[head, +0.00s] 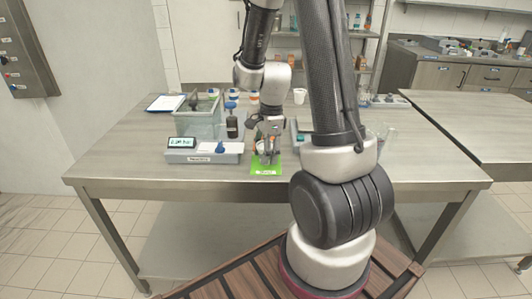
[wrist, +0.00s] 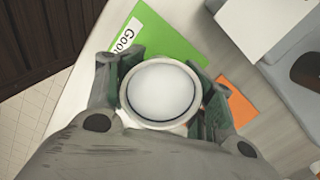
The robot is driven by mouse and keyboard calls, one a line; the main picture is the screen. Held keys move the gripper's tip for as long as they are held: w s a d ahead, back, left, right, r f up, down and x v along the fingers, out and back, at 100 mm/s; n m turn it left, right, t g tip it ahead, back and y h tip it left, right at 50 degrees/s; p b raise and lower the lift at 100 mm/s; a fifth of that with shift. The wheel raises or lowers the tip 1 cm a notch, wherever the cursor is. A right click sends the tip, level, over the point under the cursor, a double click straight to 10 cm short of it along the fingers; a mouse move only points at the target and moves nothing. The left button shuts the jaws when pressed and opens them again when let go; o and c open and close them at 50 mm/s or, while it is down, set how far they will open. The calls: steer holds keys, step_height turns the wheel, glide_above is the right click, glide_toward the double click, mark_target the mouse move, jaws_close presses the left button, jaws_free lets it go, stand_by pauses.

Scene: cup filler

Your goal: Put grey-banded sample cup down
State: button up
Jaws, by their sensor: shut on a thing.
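My gripper (head: 268,157) points down over the front middle of the table, at the green mat (head: 266,171). In the wrist view my gripper (wrist: 160,100) has a finger on each side of a round white cup (wrist: 160,90) and is shut on it. The cup is seen from above, with a pale inside and a thin grey ring below its rim. Its outer side is mostly hidden, so its band does not show clearly. I cannot tell whether the cup's base touches a surface.
An orange patch (wrist: 238,106) lies beside the right finger. A white cup (head: 299,96) stands farther back.

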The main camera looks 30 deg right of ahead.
steer(key=shift+f, duration=0.1)
steer(key=o, duration=1.2)
steer(key=shift+o, duration=0.2)
steer(key=r, duration=0.8)
steer(key=d+r, duration=0.1)
steer(key=r, duration=0.3)
steer(key=shift+s+d+r, duration=0.1)
steer(key=s+a+r+n+t, duration=0.2)
steer(key=s+r+n, duration=0.3)
steer(key=s+n, duration=0.3)
steer(key=s+a+r+n+t+h, duration=0.1)
steer(key=s+r+n, duration=0.5)
steer(key=n, duration=0.6)
steer(key=shift+s+a+t, duration=0.5)
steer(key=shift+s+a, duration=0.15)
steer(key=shift+s, duration=0.45)
